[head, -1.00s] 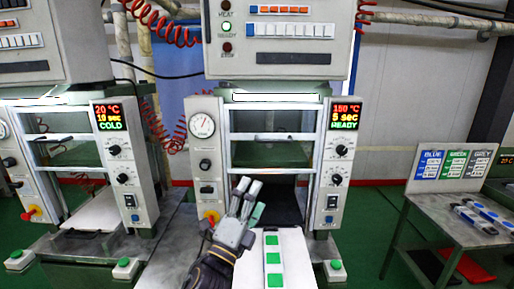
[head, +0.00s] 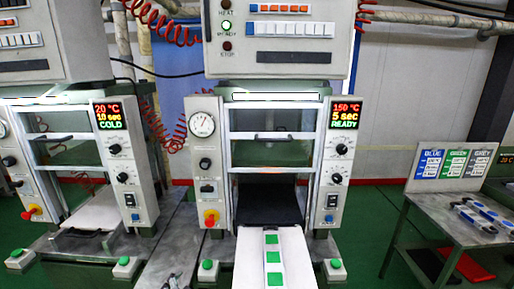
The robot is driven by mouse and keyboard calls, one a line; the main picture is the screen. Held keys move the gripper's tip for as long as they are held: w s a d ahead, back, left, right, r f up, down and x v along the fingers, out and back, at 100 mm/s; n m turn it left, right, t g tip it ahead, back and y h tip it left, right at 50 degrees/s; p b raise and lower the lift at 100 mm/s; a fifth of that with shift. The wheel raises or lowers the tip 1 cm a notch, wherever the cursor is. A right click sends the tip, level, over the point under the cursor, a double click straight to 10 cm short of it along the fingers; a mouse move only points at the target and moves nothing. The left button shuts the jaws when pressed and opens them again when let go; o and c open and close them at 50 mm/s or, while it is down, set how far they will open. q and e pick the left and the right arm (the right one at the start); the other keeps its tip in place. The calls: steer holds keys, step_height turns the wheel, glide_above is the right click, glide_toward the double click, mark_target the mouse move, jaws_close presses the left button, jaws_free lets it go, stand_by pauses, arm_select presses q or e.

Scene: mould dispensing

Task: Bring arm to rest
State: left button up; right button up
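Only a small dark tip of what appears to be my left gripper (head: 172,282) shows at the bottom edge, left of the middle press; whether it is open or shut cannot be told. My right gripper is out of view. A white strip mould with green squares (head: 273,256) lies on the pulled-out white tray (head: 250,262) in front of the middle press (head: 205,150). No gripper touches the mould or the tray. The press display (head: 345,115) reads 150 °C, 5 sec, READY.
The left press (head: 120,150) reads 20 °C, 10 sec, COLD. A side table (head: 425,205) at right bears moulds (head: 474,216) and blue, green and grey signs (head: 455,163). Green push buttons (head: 335,264) flank the tray. Open green floor (head: 365,230) lies between press and table.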

arm_select(q)
steer(key=s+a+f+n+g, duration=0.2)
steer(key=s+f+g, duration=0.25)
steer(key=s, duration=0.35)
steer(key=s+a+f+n+g, duration=0.1)
steer(key=s+f+n+g, duration=0.2)
steer(key=s+f, duration=0.55)
steer(key=f, duration=1.4)
steer(key=s+f, duration=0.2)
steer(key=f, duration=1.3)
steer(key=s+a+f+g, duration=0.1)
steer(key=s+a+f, duration=0.1)
steer(key=s+f, duration=0.8)
steer(key=s+a+f+g, duration=0.1)
steer(key=s+a+f, duration=0.1)
steer(key=s+f, duration=0.8)
steer(key=shift+s+f+m, duration=0.15)
steer(key=shift+s+m, duration=0.25)
steer(key=shift+s, duration=0.7)
steer(key=shift+a, duration=0.1)
